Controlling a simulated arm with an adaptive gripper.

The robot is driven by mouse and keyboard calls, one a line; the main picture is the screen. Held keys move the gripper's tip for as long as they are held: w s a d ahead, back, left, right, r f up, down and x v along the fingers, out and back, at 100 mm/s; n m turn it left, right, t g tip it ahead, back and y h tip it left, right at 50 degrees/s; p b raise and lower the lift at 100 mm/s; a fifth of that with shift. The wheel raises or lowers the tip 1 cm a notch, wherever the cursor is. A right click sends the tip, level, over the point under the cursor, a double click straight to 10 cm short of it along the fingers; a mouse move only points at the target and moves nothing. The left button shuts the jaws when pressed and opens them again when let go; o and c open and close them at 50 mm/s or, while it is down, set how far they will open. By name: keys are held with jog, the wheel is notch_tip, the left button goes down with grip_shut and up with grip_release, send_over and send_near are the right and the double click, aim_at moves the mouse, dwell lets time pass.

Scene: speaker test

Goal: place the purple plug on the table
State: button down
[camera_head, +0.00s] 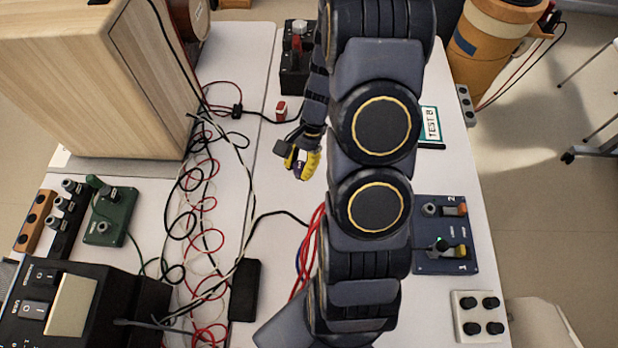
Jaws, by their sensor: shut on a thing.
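My gripper (300,162), with yellow fingertips, is over the middle of the white table (270,185). I cannot tell how high my gripper is above the table top.
A red and white plug (281,111) lies just beyond my gripper. Tangled cables (195,215) and a wooden speaker cabinet (90,70) are at left. A blue switch panel (428,258) and a TEST B sign (432,124) are at right. Bare table surrounds my gripper.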

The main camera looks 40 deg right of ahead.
jog(key=shift+f, duration=2.95)
jog(key=shift+f, duration=0.1)
jog(key=c, duration=1)
grip_release()
jog(key=shift+o, duration=0.2)
